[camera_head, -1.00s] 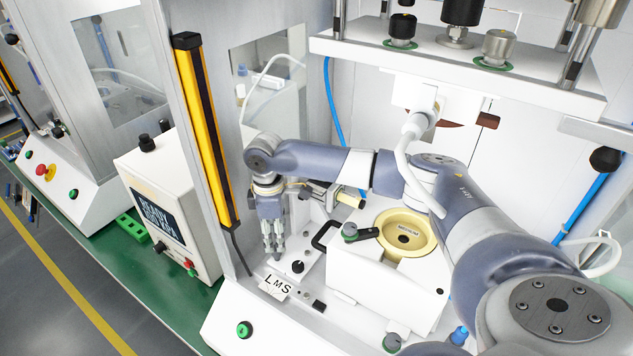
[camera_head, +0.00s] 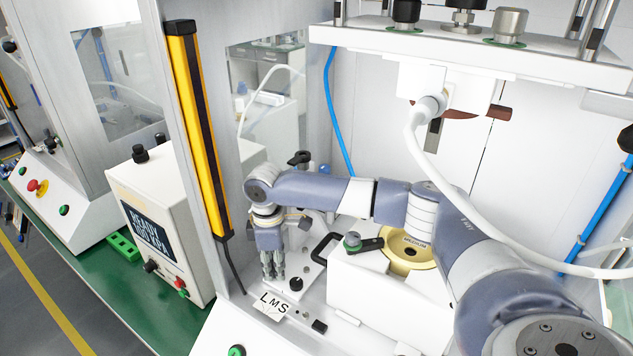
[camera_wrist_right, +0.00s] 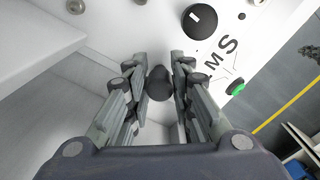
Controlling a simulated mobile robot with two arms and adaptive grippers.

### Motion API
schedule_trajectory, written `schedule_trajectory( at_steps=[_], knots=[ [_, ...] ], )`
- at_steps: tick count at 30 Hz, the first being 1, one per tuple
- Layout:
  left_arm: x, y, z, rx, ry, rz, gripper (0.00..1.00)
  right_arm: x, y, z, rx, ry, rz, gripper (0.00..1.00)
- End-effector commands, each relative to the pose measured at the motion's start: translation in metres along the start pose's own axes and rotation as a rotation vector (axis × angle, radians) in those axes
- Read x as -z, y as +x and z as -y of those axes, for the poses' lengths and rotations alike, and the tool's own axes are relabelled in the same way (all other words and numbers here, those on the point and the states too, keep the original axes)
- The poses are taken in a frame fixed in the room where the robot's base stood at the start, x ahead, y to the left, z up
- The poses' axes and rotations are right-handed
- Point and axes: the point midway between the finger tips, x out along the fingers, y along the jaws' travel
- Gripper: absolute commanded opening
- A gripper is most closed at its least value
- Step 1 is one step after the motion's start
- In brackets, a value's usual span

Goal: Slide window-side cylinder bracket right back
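My right gripper (camera_head: 272,278) reaches down beside the plate with the LMS label (camera_head: 271,304), left of the pale press fixture (camera_head: 375,290). In the right wrist view its fingers (camera_wrist_right: 160,62) stand apart, one on each side of a dark round knob (camera_wrist_right: 160,84). The gaps to the knob are very small and contact cannot be made out. The bracket under the knob is mostly hidden by my gripper and arm. A black-topped cylinder part (camera_head: 299,158) shows behind my arm. My left gripper is not in view.
A black selector knob (camera_head: 296,284) stands close right of my gripper; it also shows in the right wrist view (camera_wrist_right: 199,21). A black handle (camera_head: 325,247) and a yellow round holder (camera_head: 405,252) lie further right. The yellow light curtain post (camera_head: 197,130) stands left.

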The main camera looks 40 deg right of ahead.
Motion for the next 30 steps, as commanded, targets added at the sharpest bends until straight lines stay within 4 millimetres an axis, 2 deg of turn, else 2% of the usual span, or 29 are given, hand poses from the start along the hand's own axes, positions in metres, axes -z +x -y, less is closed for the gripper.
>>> schedule_trajectory(
  at_steps=[10, 30],
  knots=[
    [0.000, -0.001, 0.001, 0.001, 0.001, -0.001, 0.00, 0.002, 0.000, -0.002, 0.000, 0.000, 0.000, 0.00],
    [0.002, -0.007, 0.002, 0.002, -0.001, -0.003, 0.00, 0.025, 0.000, -0.017, -0.001, 0.000, -0.001, 0.00]
  ],
)
